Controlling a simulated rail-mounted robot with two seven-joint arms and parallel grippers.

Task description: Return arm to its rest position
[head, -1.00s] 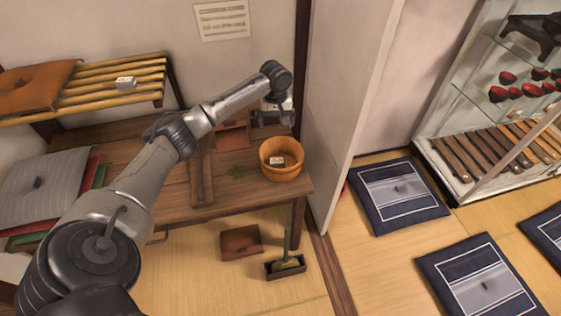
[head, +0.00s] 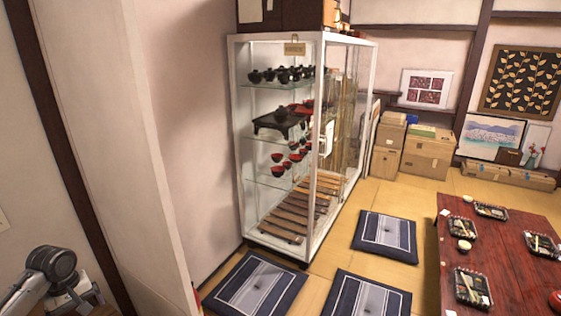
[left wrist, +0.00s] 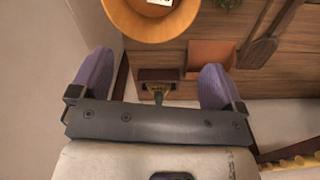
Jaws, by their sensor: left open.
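My left arm shows only at the lower left edge of the head view, where its dark wrist joint (head: 52,264) is visible. Most of the gripper is cut off there. In the left wrist view my left gripper (left wrist: 155,72) is open, with its two purple fingers wide apart and nothing between them in its grip. It hangs above the wooden worktable, with a round wooden tub (left wrist: 150,30) just beyond the fingertips. My right gripper is in neither view.
In the left wrist view a reddish-brown tray (left wrist: 208,54) and a small dark box (left wrist: 158,76) lie near the fingers. The head view shows a glass display cabinet (head: 262,150), blue floor cushions (head: 384,236) and a low red table (head: 512,262).

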